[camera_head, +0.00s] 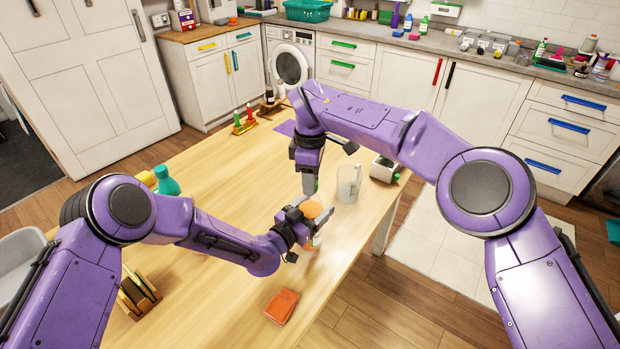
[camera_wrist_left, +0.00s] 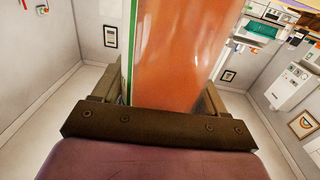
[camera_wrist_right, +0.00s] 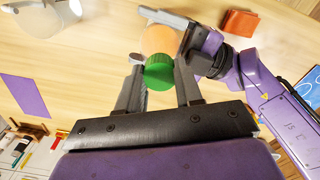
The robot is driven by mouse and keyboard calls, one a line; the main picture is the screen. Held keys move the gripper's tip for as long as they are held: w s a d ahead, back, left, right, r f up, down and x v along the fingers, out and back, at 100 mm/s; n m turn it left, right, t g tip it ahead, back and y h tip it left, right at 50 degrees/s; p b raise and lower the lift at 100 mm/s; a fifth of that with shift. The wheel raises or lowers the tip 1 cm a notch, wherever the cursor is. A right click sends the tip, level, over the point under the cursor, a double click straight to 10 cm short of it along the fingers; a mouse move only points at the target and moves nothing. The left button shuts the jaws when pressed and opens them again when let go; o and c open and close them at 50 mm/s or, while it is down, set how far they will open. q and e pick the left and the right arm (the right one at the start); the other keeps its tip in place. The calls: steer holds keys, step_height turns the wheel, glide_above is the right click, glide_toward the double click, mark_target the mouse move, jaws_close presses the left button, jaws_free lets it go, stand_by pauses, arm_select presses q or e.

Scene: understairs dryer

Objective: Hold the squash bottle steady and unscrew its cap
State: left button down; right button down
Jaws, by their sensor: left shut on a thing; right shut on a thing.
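The squash bottle, with orange contents (camera_head: 311,209), is above the right part of the table. My left gripper (camera_head: 306,216) is shut around its body. The bottle fills the middle of the left wrist view (camera_wrist_left: 180,55), between the two fingers. The green cap (camera_wrist_right: 158,74) is on the bottle's end in the right wrist view. My right gripper (camera_wrist_right: 161,85) has its fingers on either side of the cap and is shut on it. In the head view my right gripper (camera_head: 309,183) comes down from above the bottle. Whether the cap has turned cannot be told.
A clear jug (camera_head: 348,183) stands close right of the bottle. A small white-and-dark box (camera_head: 384,169) is beyond it near the table's right edge. An orange-red folded cloth or pad (camera_head: 282,306) lies in front.

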steer(key=n, duration=0.6)
steer(key=shift+w+d, duration=0.15)
steer(key=n, duration=0.3)
steer(key=shift+n, duration=0.4)
steer(key=n, duration=0.5)
steer(key=shift+n, duration=0.4)
steer(key=n, duration=0.6)
steer(key=shift+w+r, duration=0.1)
steer(key=n, duration=0.6)
steer(key=shift+n, duration=0.3)
steer(key=n, duration=1.6)
steer(key=shift+r, duration=0.1)
